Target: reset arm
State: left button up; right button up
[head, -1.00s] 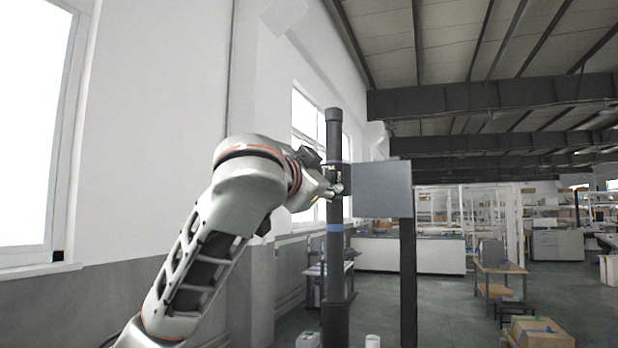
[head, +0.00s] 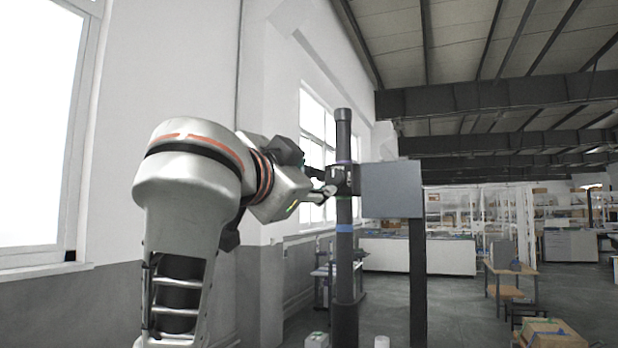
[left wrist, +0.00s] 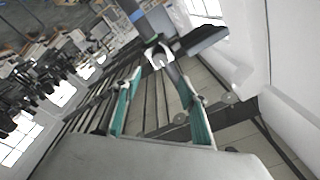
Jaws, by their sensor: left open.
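My left arm reaches in from the left in the head view. My left gripper (head: 328,189) is at its end, close to a dark upright lift column (head: 343,275) with blue and purple bands. I cannot tell in the head view whether it touches the column. In the left wrist view the two green-padded fingers of my gripper (left wrist: 160,82) stand apart, with nothing clearly held. The column (left wrist: 143,28) and a pale forked part (left wrist: 158,54) show just beyond the fingertips. My right gripper is in neither view.
A grey panel (head: 391,189) on a dark post (head: 417,285) stands just right of the column. A white wall and windows run along the left. Behind are a white counter (head: 400,254), a wooden table (head: 508,270) and a carton (head: 548,335). Open floor lies between them.

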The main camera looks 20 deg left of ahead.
pick_arm(q)
jog(key=w+a+f+n+g, duration=0.1)
jog(key=w+f, duration=0.3)
jog(key=f, duration=0.6)
jog(key=w+a+f+g, duration=0.1)
jog(key=w+f+g, duration=0.15)
jog(key=f, duration=0.75)
jog(key=a+f+n+g+y, duration=0.1)
jog(key=a+f+g+y, duration=0.15)
jog(key=f, duration=1.95)
jog(key=s+a+f+g, duration=0.1)
jog(key=s+a+f, duration=0.15)
jog(key=f, duration=0.35)
jog(key=s+a+f+g, duration=0.1)
jog(key=s+f, duration=0.2)
jog(key=f, duration=0.3)
jog(key=s+a+f+g+y, duration=0.15)
jog(key=s+a+f, duration=0.25)
jog(key=s+f, duration=0.65)
jog(key=s+a+f+g+y, duration=0.1)
jog(key=s+a+f+g, duration=0.25)
jog(key=s+f, duration=0.7)
jog(key=d+f+n+t+h, duration=0.2)
jog(key=d+f+t+h, duration=0.2)
jog(key=d+f+h, duration=0.3)
jog(key=d+f, duration=0.5)
jog(key=d, duration=0.3)
jog(key=shift+d+f+n+t, duration=0.2)
jog(key=shift+n+t, duration=0.1)
jog(key=shift+n, duration=0.1)
